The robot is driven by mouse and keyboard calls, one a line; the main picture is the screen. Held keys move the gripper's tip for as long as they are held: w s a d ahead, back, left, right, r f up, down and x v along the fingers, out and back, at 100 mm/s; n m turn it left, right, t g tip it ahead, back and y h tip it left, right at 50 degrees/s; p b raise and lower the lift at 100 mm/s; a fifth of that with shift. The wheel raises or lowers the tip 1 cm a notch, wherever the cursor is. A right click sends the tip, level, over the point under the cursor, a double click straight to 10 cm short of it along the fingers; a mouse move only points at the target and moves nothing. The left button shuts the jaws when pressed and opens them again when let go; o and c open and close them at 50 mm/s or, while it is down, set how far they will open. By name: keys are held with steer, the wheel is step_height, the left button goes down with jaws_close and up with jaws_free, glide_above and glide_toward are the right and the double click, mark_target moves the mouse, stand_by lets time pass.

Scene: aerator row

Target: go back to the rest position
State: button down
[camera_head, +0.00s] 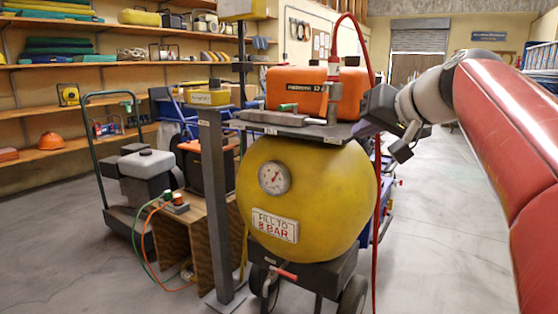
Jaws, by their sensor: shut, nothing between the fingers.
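My arm (505,125) comes in from the right edge, red with a grey wrist. My gripper (380,108) is the dark block at its end, just right of the yellow tank's top plate. It is shut and empty. Its fingertips are hard to make out, and I cannot tell whether it touches anything. The round yellow tank (325,190) stands on a wheeled base, with a dial gauge (274,178) and a "FILL TO 8 BAR" sign (275,225) on its front.
An orange machine (300,90) and a valve with a red hose (374,260) are on top of the tank. A grey post (216,200) stands left of it, near a wooden stand (190,240) with cables. Shelves line the left wall. The floor (450,240) at right is clear.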

steer(key=s+a+f+g+h+p, duration=0.1)
steer(key=s+f+g+h+p, duration=0.1)
steer(key=s+f, duration=1)
steer(key=s+a+f+n+g+h+p, duration=0.1)
steer(key=s+a+f+g+h+p, duration=0.1)
steer(key=s+f, duration=1)
steer(key=shift+f+g+h+p, duration=0.4)
steer(key=shift+f+g+p, duration=0.4)
steer(key=shift+g, duration=0.1)
steer(key=shift+w+r, duration=0.1)
